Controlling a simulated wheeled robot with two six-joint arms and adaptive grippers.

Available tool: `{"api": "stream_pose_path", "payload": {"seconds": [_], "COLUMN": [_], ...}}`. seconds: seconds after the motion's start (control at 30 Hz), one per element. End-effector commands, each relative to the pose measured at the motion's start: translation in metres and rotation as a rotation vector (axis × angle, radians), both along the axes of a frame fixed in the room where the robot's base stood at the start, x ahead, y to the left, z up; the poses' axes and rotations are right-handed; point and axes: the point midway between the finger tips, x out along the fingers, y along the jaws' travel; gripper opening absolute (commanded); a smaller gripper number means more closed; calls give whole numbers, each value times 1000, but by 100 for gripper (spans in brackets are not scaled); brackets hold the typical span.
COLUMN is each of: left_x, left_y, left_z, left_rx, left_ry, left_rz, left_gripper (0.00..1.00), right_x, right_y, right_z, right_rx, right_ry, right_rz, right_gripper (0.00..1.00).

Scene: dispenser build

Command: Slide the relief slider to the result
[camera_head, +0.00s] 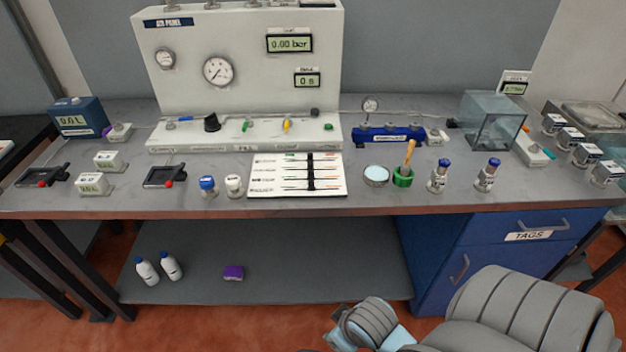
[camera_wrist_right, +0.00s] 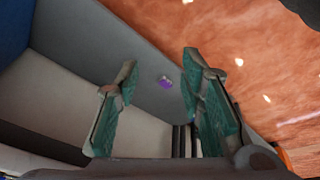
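A white board (camera_head: 278,192) lies near the front edge of the bench, with several slider rows. Their black slider knobs (camera_head: 310,172) line up a little right of the board's middle. The row labels are too small to read, so I cannot tell which is the relief slider. My right arm comes in at the lower right of the head view, below and in front of the bench, away from the board. In the right wrist view my right gripper (camera_wrist_right: 160,80) has its green-padded fingers apart with nothing between them. My left gripper is not in view.
A gauge panel (camera_head: 240,75) stands behind the board. Two jars (camera_head: 208,186) stand left. A blue drawer cabinet (camera_head: 480,250) is under the bench at right.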

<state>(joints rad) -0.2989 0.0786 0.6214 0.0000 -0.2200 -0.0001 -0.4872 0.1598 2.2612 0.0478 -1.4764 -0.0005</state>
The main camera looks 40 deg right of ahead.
Motion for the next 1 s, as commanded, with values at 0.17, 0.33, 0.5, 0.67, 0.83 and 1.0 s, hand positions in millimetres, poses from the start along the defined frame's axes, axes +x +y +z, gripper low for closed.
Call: {"api": "stream_pose_path", "payload": {"seconds": [0.17,0.33,0.5,0.67,0.83,1.0], "left_x": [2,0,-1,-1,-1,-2], "left_y": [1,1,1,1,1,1], "left_z": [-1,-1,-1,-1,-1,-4], "left_rx": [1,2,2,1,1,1], "left_ry": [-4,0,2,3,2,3], "left_rz": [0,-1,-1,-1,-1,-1], "left_gripper": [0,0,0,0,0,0], "right_x": [73,143,213,253,262,274], "right_y": [-21,-57,-112,-163,-182,-179], "right_z": [37,66,133,222,261,230], "right_rx": [-17,-29,-14,52,107,111], "right_ry": [-19,-11,-18,-60,-88,-86], "right_rz": [99,136,117,73,55,55], "right_gripper": [35,35,35,35,35,35]}}
